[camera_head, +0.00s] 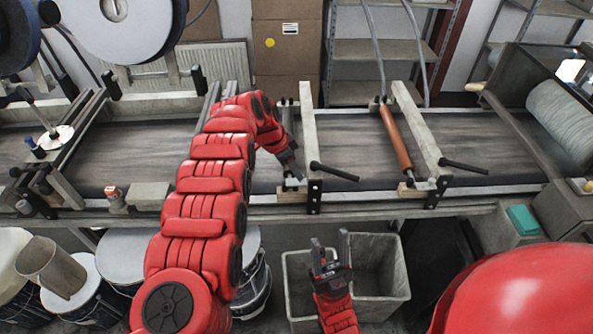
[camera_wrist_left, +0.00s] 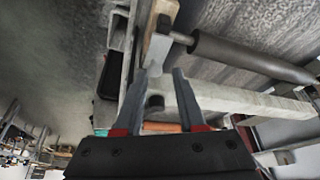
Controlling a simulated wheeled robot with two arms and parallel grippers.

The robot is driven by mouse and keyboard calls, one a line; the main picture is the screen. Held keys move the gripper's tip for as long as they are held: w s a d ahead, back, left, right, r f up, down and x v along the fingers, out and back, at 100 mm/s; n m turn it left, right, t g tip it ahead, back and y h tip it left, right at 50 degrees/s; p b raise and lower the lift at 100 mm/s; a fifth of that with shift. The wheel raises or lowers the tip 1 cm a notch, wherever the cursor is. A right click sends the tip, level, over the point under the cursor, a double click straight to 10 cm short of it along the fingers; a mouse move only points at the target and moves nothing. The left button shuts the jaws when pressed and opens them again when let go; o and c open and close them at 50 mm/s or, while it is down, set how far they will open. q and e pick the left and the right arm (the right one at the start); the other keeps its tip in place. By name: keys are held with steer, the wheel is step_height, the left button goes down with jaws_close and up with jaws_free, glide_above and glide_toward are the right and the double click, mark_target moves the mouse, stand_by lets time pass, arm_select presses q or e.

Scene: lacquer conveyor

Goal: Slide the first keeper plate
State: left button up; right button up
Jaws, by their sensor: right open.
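My left gripper (camera_head: 291,170) reaches down over the front rail of the conveyor, at the near end of the first roller. In the left wrist view its two fingers (camera_wrist_left: 159,78) stand apart. A pale metal piece, which looks like the first keeper plate (camera_wrist_left: 157,50), lies just beyond the fingertips beside the grey roller (camera_wrist_left: 245,60); contact cannot be told. In the head view this plate is small and partly hidden by the gripper. My right gripper (camera_head: 330,246) is open and empty, low in front of the conveyor above the grey bins.
A black lever (camera_head: 333,172) sticks out right of the left gripper. A copper-coloured roller (camera_head: 395,138) with another lever (camera_head: 463,166) lies farther right. Grey bins (camera_head: 300,290) stand below the rail, with buckets (camera_head: 85,300) at left. The belt (camera_head: 350,150) between the rollers is clear.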

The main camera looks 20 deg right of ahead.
mark_target(291, 183)
arm_select(q)
steer(key=b+v, duration=0.1)
steer(key=v, duration=0.2)
steer(key=shift+s+r, duration=0.1)
steer(key=shift+r, duration=0.25)
steer(key=b+v, duration=0.1)
steer(key=v, duration=1.1)
steer(key=shift+a, duration=0.15)
